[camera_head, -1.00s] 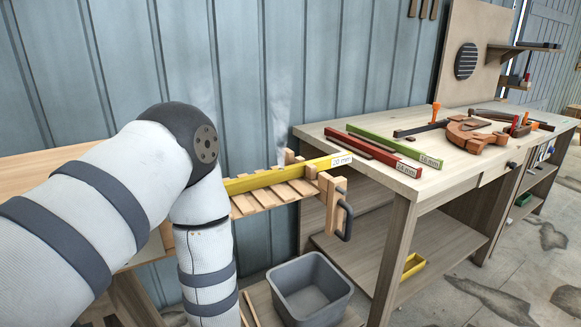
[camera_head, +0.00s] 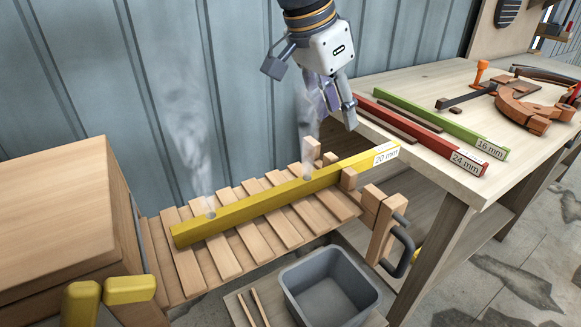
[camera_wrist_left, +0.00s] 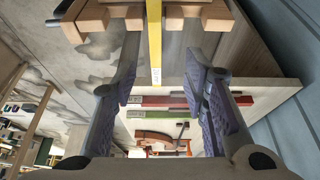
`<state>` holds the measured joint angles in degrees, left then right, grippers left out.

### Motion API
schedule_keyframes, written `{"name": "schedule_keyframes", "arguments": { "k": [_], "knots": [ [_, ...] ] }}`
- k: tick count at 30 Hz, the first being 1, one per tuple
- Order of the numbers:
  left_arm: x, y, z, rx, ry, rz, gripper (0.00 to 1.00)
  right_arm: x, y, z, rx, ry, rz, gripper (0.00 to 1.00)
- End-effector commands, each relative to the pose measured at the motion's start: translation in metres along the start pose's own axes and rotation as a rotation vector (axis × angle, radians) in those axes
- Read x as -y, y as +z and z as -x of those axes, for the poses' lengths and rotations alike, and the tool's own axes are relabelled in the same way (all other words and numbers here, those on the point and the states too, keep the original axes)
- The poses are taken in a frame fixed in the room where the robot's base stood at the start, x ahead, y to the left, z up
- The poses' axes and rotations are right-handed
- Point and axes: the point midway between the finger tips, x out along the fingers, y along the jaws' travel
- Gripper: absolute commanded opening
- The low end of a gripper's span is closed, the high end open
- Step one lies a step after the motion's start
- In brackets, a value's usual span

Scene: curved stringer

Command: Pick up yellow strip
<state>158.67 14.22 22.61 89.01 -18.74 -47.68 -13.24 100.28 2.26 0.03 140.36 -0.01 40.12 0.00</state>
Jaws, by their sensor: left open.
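The yellow strip (camera_head: 250,206), labelled 20 mm, lies along a slatted wooden stringer (camera_head: 228,258) in the head view. Its labelled right end reaches past the slats towards the bench. My left gripper (camera_head: 336,106) hangs behind and above the strip's right part, apart from it. In the left wrist view the strip (camera_wrist_left: 154,35) appears in the gap between the spread fingers (camera_wrist_left: 163,88), with its labelled end towards the picture's middle. The gripper is open and empty. My right gripper is not in view.
A workbench (camera_head: 425,80) at right holds a red strip (camera_head: 425,137), a green strip (camera_head: 440,122) and a clamp. A grey bin (camera_head: 330,285) stands below the stringer. A wooden block (camera_head: 50,210) is at left. Smoke-like wisps rise near the strip.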

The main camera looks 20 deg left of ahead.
Motion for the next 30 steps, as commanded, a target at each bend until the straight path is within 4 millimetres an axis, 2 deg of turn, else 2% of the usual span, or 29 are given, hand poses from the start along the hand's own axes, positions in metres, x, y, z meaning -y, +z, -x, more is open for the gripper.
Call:
{"name": "schedule_keyframes", "arguments": {
  "k": [7,14,21,27,28,30],
  "knots": [
    [-0.001,0.002,-0.054,0.009,0.005,0.000,0.40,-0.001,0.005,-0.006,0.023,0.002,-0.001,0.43],
    [-0.001,0.000,-0.077,0.004,0.002,-0.001,0.40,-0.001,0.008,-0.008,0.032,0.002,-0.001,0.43],
    [-0.001,-0.002,-0.120,0.007,0.004,0.000,0.40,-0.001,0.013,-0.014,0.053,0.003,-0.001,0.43],
    [-0.001,-0.004,-0.120,0.000,0.001,0.000,0.40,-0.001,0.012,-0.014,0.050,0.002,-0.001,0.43],
    [-0.001,-0.004,-0.120,0.000,0.001,0.000,0.35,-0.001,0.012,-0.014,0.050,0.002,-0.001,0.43],
    [-0.001,-0.004,-0.120,0.000,0.001,-0.001,0.20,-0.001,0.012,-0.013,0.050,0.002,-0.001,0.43]
  ]
}}
